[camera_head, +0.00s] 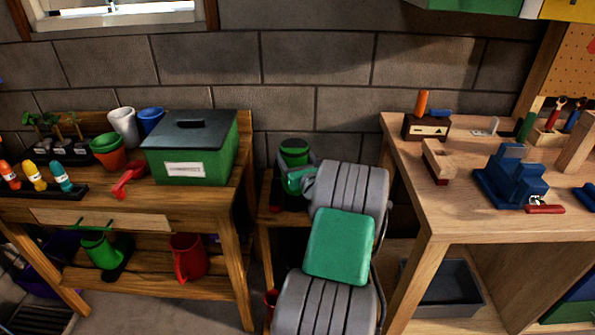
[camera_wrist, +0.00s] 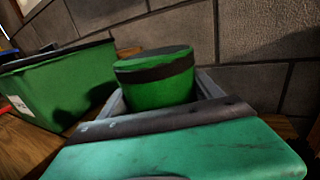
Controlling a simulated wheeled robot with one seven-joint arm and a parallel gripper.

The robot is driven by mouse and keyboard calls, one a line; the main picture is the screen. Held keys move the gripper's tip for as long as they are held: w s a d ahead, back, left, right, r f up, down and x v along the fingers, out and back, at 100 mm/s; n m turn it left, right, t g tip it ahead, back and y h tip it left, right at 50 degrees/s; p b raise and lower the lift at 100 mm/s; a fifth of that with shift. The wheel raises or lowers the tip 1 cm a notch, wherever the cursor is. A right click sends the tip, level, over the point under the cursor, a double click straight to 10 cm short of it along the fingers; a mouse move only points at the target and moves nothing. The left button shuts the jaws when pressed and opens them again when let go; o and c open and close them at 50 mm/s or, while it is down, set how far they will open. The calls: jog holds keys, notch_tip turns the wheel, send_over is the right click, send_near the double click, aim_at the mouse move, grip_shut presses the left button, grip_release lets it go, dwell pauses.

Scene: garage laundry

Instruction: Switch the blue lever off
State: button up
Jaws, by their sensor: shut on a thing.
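The blue lever (camera_head: 440,113) lies low, nearly flat, on the right side of a small dark wooden block (camera_head: 426,127) on the right workbench. An orange lever (camera_head: 421,103) stands upright on the same block. My gripper (camera_head: 294,158) is well to the left of the block, in the gap between the two benches. It is shut on a round green container with a dark band (camera_wrist: 155,80), which sits between its grey fingers in the wrist view. The blue lever is not in the wrist view.
The left bench holds a green box with a dark lid (camera_head: 190,147), pots and bottles. The right workbench (camera_head: 440,205) carries a wooden clamp piece (camera_head: 436,162), a blue vise (camera_head: 510,175) and tools. A block wall closes off the back.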

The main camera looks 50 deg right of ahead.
jog(key=shift+w+d+f, duration=0.25)
jog(key=shift+d+f, duration=0.3)
jog(key=shift+f, duration=0.05)
jog(key=shift+w+d+f, duration=0.2)
jog(key=shift+d+f, duration=0.35)
jog(key=shift+f, duration=0.05)
jog(key=f, duration=0.1)
jog(key=f+b, duration=0.1)
jog(key=f, duration=0.1)
jog(key=shift+d+f, duration=0.2)
jog(key=shift+f, duration=0.05)
jog(key=o, duration=2.1)
jog(key=shift+s+a, duration=0.1)
jog(key=v, duration=1.1)
jog(key=shift+s+a, duration=0.25)
jog(key=shift+s, duration=0.1)
jog(key=shift+c, duration=0.3)
